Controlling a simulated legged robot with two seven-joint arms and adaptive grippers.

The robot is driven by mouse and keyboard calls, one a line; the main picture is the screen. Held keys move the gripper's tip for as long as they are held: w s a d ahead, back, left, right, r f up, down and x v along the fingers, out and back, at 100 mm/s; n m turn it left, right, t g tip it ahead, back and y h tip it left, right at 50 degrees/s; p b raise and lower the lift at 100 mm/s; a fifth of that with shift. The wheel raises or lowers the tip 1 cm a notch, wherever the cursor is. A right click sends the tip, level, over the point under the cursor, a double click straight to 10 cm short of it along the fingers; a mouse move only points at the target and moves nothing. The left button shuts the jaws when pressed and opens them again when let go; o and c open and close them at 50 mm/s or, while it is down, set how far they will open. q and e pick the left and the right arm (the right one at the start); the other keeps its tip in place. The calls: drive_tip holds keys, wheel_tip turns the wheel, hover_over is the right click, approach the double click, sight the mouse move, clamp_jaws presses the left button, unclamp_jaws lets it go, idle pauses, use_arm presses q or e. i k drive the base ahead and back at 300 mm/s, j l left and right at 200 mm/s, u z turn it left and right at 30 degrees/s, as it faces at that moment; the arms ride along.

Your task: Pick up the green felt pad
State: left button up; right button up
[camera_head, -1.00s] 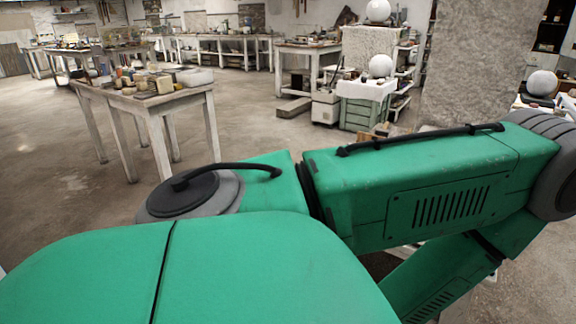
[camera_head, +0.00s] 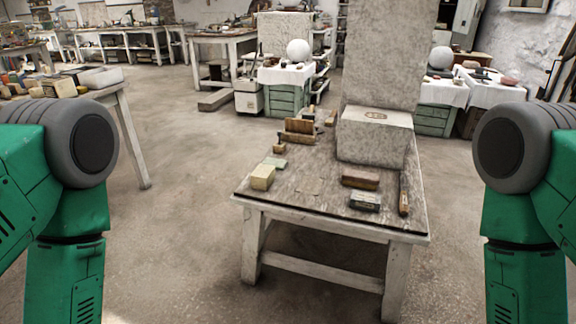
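A small flat pale-green piece, which looks like the green felt pad (camera_head: 275,163), lies on the worn wooden table (camera_head: 310,190) ahead of me. It is on the left part of the tabletop, just behind a cream block (camera_head: 263,177) and in front of a small brown block (camera_head: 279,149). My green arm links show at the left and right edges of the view, both well short of the table. Neither gripper is in view, so I cannot see whether they hold anything.
On the same table are a brown block (camera_head: 360,179), a dark box (camera_head: 365,201), a brush-like tool (camera_head: 404,195), a wooden holder (camera_head: 300,131) and a large stone block (camera_head: 374,135). Another bench (camera_head: 122,88) stands left. Open floor (camera_head: 190,230) lies between.

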sight(280, 164)
drive_tip(key=u, duration=0.15)
drive_tip(key=z, duration=3.6)
drive_tip(key=u, duration=3.35)
drive_tip(key=i+j+u, duration=0.1)
drive_tip(key=u, duration=0.15)
drive_tip(key=i+j, duration=0.35)
drive_tip(key=i+j+z, duration=0.1)
drive_tip(key=i+j, duration=0.25)
drive_tip(key=j, duration=0.2)
drive_tip(key=i+j+z, duration=0.1)
drive_tip(key=i+j, duration=0.55)
drive_tip(key=j, duration=0.3)
